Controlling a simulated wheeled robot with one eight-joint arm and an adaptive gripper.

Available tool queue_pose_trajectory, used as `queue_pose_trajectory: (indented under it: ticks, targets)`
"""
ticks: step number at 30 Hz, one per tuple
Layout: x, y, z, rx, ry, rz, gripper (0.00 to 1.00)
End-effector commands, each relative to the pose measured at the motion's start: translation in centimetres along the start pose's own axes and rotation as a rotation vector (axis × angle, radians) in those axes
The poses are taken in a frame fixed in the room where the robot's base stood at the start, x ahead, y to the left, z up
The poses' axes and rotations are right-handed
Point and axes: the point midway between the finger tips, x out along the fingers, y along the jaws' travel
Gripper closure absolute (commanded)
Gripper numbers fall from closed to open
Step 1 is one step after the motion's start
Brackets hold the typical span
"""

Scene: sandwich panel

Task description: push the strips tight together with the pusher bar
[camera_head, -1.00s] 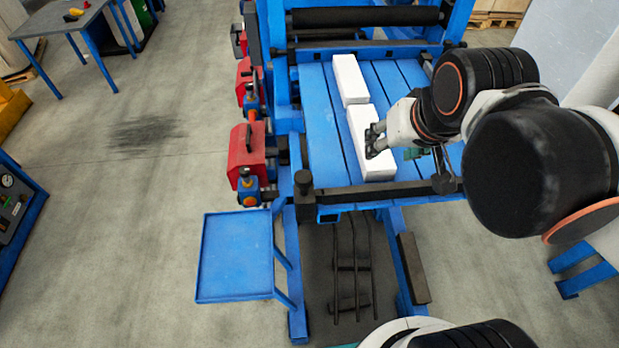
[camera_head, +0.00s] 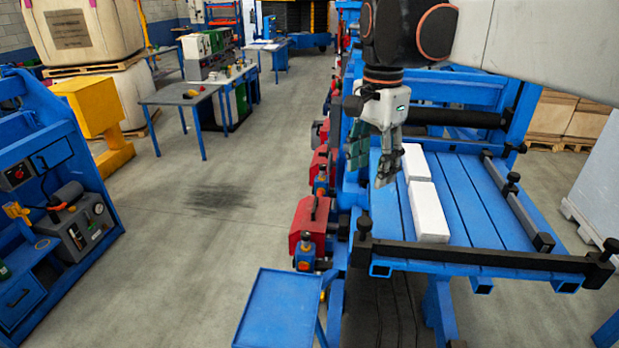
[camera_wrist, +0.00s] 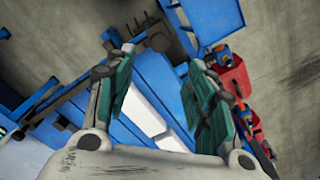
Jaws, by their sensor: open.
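Two white strips lie end to end on the blue slatted table: a far strip (camera_head: 413,163) and a near strip (camera_head: 429,212). Their ends look close, and I cannot tell if they touch. A long dark bar (camera_head: 515,205) with knobs runs along the table's right side, and another dark bar (camera_head: 480,254) crosses its front edge. I cannot tell which is the pusher bar. My gripper (camera_head: 374,166) hangs fingers down left of the strips, near the table's left edge. It is open and empty; in the wrist view, white strip surfaces show between its green-padded fingers (camera_wrist: 156,62).
A dark roller (camera_head: 455,117) spans the blue frame behind the strips. Red boxes with valves (camera_head: 308,222) line the table's left side. A blue tray (camera_head: 278,308) sticks out at the front left. Bare table lies right of the strips.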

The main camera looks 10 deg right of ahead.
Motion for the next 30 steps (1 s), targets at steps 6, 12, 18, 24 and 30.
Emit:
queue_pose_trajectory:
  ticks: [6, 12, 18, 24, 30]
  targets:
    - [3.5, 0.0, 0.0, -0.002, 0.001, -0.001, 0.51]
    - [7.4, 0.0, 0.0, -0.003, 0.001, -0.002, 0.51]
    - [10.8, 0.0, 0.0, -0.003, 0.001, -0.002, 0.51]
    - [12.7, -0.1, 0.0, -0.004, 0.001, -0.002, 0.51]
    - [13.2, 0.0, 0.0, -0.004, 0.001, -0.002, 0.51]
